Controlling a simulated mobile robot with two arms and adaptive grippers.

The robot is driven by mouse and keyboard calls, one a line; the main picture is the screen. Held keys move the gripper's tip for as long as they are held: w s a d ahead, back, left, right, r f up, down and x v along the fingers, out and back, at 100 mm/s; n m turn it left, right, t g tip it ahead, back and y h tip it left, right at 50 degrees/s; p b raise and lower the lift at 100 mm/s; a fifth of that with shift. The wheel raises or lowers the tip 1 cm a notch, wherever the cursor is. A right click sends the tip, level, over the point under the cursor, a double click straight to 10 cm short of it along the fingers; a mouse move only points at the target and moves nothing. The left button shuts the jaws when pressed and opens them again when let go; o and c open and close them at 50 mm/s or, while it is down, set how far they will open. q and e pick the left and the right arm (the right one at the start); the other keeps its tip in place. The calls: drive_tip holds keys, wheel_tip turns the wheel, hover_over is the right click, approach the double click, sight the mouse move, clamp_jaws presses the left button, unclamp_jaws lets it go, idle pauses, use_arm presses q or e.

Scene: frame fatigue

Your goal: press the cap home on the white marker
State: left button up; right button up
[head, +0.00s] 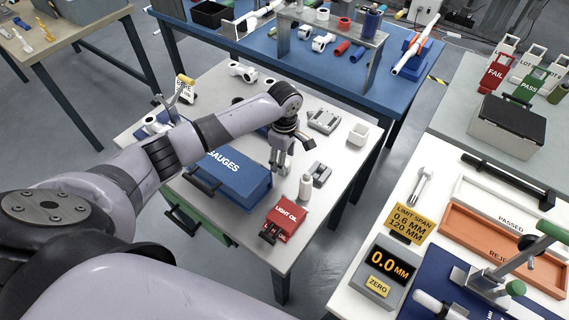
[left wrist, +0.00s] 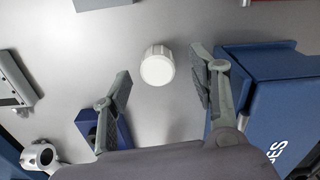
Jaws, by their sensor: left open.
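A small white upright cylinder (head: 305,187) with a narrower top stands on the grey table, beside the red light oil box; I take it to be the white marker. In the left wrist view the white cylinder (left wrist: 157,66) is seen nearly end-on, its round white top facing the camera. I cannot make out a separate cap or any gap under it. My left gripper (head: 280,163) is open and empty, pointing down above the table, behind and left of the cylinder. In the left wrist view its fingertips (left wrist: 162,88) are spread on either side of the cylinder, not touching it.
The blue GAUGES box (head: 226,181) stands close to the left gripper. The red light oil box (head: 286,221) is near the table's front edge.

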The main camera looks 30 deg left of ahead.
use_arm(q)
wheel_tip(320, 180, down, 3)
drive_tip(key=shift+w+f, duration=0.1)
use_arm(e)
drive_tip(key=shift+s+r, duration=0.2)
drive_tip(key=shift+s, duration=0.8)
drive_tip(key=shift+w, duration=0.1)
use_arm(q)
drive_tip(key=c, duration=0.9)
use_arm(e)
drive_tip(key=shift+w+d, duration=0.25)
drive_tip(key=shift+w, duration=0.1)
use_arm(q)
drive_tip(key=shift+o, duration=0.2)
wheel_tip(320, 180, up, 20)
drive_tip(key=b, duration=0.1)
use_arm(e)
drive_tip(key=shift+s+a+f, duration=0.1)
drive_tip(key=shift+a+f, duration=0.05)
drive_tip(key=shift+f, duration=0.75)
